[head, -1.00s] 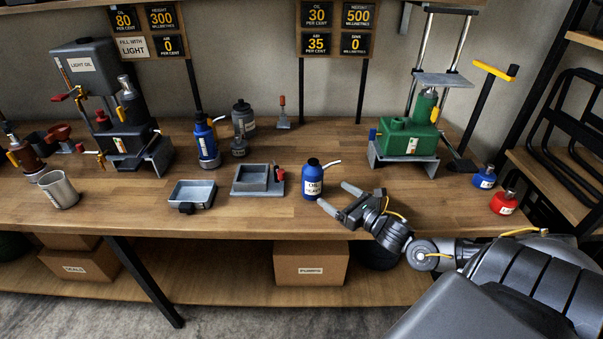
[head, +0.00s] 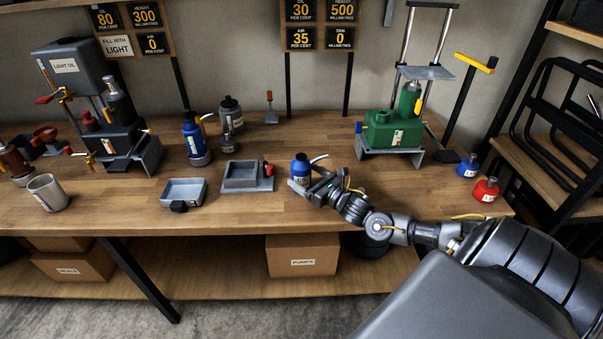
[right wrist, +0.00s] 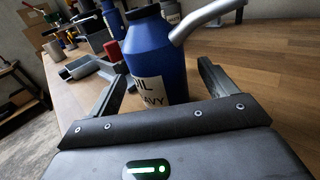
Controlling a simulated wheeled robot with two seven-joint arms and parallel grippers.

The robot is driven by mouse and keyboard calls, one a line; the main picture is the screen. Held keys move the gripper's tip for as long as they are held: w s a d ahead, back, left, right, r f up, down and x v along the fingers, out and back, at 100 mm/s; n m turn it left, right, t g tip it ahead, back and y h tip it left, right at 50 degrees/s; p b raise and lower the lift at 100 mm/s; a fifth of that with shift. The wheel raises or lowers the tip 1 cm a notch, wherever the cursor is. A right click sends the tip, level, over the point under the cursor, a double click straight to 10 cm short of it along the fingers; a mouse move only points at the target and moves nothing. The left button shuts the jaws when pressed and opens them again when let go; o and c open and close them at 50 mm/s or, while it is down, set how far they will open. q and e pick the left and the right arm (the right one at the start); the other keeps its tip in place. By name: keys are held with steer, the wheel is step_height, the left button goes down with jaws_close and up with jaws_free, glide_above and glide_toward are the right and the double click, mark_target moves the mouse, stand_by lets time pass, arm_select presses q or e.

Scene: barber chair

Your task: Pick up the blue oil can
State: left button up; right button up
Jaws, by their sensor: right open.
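The blue oil can (head: 300,167), with a dark cap and a pale spout pointing right, stands upright on the workbench. My right gripper (head: 306,190) is open and its fingers reach around the can in the head view, hiding its lower part. In the right wrist view the oil can (right wrist: 155,60) stands between the two spread fingers (right wrist: 160,92), with a label reading "OIL" and "HEAVY" partly covered by the gripper body. A gap shows between the can and the right finger. My left gripper is not in view.
A grey vise-like tray block (head: 243,176) and a shallow grey tray (head: 183,192) sit left of the can. A green press (head: 395,128) stands behind to the right. Small blue (head: 468,165) and red (head: 486,189) bottles stand near the right end.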

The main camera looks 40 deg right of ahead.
mark_target(301, 171)
steer(key=w, duration=0.2)
steer(key=shift+w+a, duration=0.15)
steer(key=shift+w, duration=0.25)
steer(key=c, duration=1.5)
steer(key=shift+o, duration=0.2)
steer(key=shift+r, duration=0.1)
steer(key=shift+r, duration=0.5)
steer(key=s+a+r+b, duration=0.2)
steer(key=a+r, duration=0.4)
steer(key=s+a+r+b, duration=0.3)
steer(key=a+r, duration=0.3)
steer(key=a, duration=0.1)
steer(key=shift+s, duration=0.35)
steer(key=shift+d+f, duration=0.1)
